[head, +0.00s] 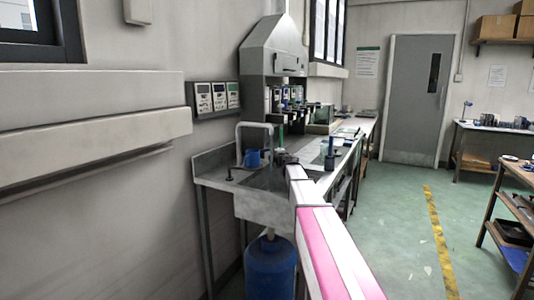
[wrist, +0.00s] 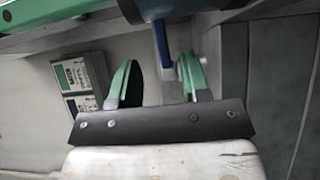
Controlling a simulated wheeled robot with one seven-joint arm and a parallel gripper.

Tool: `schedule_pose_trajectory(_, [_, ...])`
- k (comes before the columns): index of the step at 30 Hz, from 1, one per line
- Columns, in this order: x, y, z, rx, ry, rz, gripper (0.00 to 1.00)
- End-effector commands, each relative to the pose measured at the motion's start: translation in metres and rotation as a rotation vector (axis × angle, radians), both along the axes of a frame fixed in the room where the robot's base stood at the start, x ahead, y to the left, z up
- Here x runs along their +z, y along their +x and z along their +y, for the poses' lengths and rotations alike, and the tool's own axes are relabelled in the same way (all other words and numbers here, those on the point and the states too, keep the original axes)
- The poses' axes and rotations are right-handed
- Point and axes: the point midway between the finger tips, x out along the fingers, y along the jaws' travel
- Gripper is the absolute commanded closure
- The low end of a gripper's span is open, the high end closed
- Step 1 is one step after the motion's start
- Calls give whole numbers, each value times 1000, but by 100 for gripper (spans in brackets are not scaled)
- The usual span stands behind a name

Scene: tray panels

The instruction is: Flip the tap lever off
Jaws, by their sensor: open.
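The tap (head: 240,140) is a pale curved spout over the grey sink at the middle left of the head view. In the wrist view, a narrow blue bar (wrist: 161,42), which looks like the tap lever, runs down from a dark blue-grey body. A pale grey piece adjoins its lower end. My gripper (wrist: 157,78) is open, with its green fingers on either side of this part; the right finger is closer to it. I cannot tell whether it touches. In the head view, my gripper (head: 283,158) is small and dark over the sink, and the lever is not clear.
A blue cup (head: 254,158) stands by the spout. The grey sink (head: 262,207) has a raised back wall, and a blue water jug (head: 270,265) stands below. A panel with several meters (head: 213,97) hangs on the wall.

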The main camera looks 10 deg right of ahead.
Motion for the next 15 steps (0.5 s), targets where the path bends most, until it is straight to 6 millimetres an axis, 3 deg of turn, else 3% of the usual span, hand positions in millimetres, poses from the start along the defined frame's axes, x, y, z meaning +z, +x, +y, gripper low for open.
schedule_pose_trajectory(1, [0,14,3,1,0,0,57])
schedule_pose_trajectory(7, [0,47,15,0,1,0,57])
schedule_pose_trajectory(15, [0,65,21,0,1,0,57])
